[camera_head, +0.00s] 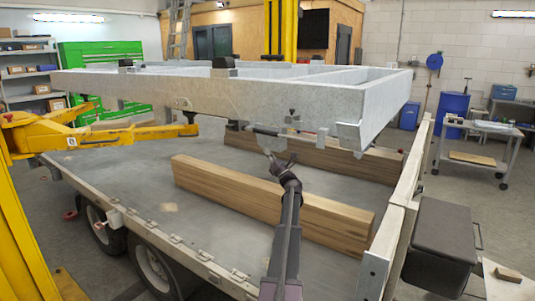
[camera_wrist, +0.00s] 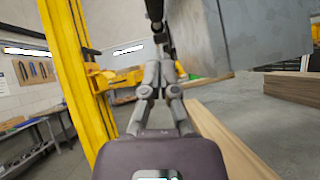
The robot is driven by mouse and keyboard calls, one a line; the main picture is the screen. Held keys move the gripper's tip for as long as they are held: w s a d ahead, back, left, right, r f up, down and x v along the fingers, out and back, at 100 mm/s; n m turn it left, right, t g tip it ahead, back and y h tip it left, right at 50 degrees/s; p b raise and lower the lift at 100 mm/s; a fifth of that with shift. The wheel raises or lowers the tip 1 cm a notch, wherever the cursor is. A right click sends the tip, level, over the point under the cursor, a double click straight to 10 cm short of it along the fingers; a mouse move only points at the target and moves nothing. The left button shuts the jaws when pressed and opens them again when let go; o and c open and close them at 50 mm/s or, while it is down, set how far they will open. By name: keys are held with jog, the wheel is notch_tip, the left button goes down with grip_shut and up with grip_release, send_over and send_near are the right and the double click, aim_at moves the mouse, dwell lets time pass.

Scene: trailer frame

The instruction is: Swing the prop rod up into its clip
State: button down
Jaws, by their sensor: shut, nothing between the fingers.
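A thin rod (camera_head: 268,132) lies nearly level along the lower side of the raised grey frame (camera_head: 215,97). Its left part looks dark, and small brackets sit near its right end. I cannot tell for certain which bracket is the clip. My gripper (camera_head: 268,153) is just below the rod, fingers pointing up toward the frame. In the wrist view my gripper (camera_wrist: 165,52) has its fingertips together, with nothing held between them. A dark rod-like part (camera_wrist: 155,12) shows just beyond the fingertips. Whether they touch it is unclear.
The frame hangs over the trailer deck (camera_head: 120,185), held by a yellow lift arm (camera_head: 130,135). Timber beams (camera_head: 270,205) lie on the deck beside my arm, with more behind. A side board (camera_head: 385,245) and a dark box (camera_head: 440,245) stand at the right.

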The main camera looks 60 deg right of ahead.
jog(key=w+f+b+v, duration=0.1)
jog(key=b+v, duration=0.7)
jog(key=v, duration=0.3)
jog(key=shift+w+f, duration=0.2)
jog(key=shift+f, duration=0.2)
dwell(0.5)
